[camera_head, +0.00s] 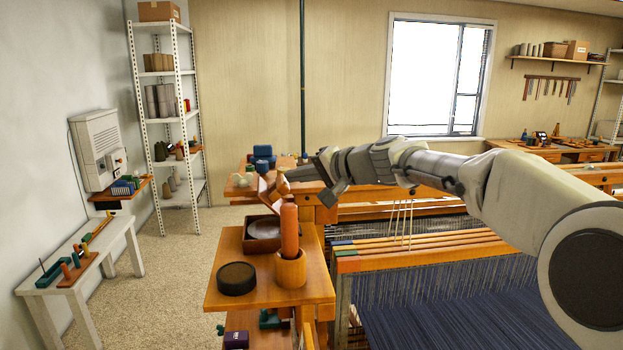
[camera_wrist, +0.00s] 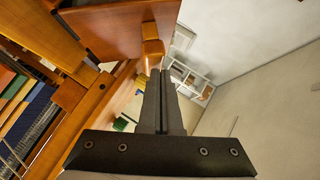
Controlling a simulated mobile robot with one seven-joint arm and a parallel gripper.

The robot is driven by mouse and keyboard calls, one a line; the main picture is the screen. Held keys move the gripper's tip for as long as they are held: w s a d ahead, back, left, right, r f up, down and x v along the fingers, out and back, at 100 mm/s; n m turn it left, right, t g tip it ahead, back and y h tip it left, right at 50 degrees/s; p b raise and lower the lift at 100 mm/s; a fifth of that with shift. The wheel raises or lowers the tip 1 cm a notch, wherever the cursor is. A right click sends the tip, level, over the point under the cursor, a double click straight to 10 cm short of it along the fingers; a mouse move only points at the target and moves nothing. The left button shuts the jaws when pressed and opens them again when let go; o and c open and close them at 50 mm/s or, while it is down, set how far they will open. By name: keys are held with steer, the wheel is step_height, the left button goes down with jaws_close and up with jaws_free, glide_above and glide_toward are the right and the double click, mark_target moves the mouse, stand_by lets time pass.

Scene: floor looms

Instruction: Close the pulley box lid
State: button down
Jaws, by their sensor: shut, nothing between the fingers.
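The pulley box (camera_head: 250,245) is a small dark brown wooden box on the side shelf, with a greyish inside showing. Its lid (camera_head: 268,195) looks raised and tilted at the back of the box, with a light wooden knob (camera_head: 282,184). In the wrist view the lid seems to be the brown panel (camera_wrist: 120,28) at the top, with the knob (camera_wrist: 152,48) at its edge. My gripper (camera_head: 292,174) is shut and empty close to the knob. In the wrist view its fingertips (camera_wrist: 161,72) point at the knob; whether they touch is unclear.
An orange cylinder (camera_head: 290,228) stands in a wooden cup (camera_head: 291,270) in front of the box. A dark round tin (camera_head: 237,278) sits on the shelf's left side. Blue items (camera_head: 263,155) lie behind the lid. The loom (camera_head: 425,260) fills the right, under my arm.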

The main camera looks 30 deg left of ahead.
mark_target(279, 184)
steer(key=shift+s+a, duration=0.4)
steer(key=shift+a, duration=0.05)
steer(key=shift+s+a+f+b, duration=0.2)
steer(key=shift+s+a, duration=0.2)
steer(key=shift+a, duration=0.1)
steer(key=shift+s+a+f+b, duration=0.15)
steer(key=shift+s+a+b, duration=0.05)
steer(key=shift+s+a, duration=0.25)
steer(key=r, duration=0.1)
steer(key=d+r+p, duration=0.1)
steer(key=w+d+r, duration=0.1)
steer(key=r, duration=0.1)
steer(key=shift+w+r+p, duration=0.1)
steer(key=shift+p, duration=0.25)
steer(key=s+d+r+b, duration=0.2)
steer(key=d+r, duration=0.3)
steer(key=d, duration=0.1)
steer(key=shift+s+d+r, duration=0.2)
steer(key=shift+s+d, duration=0.2)
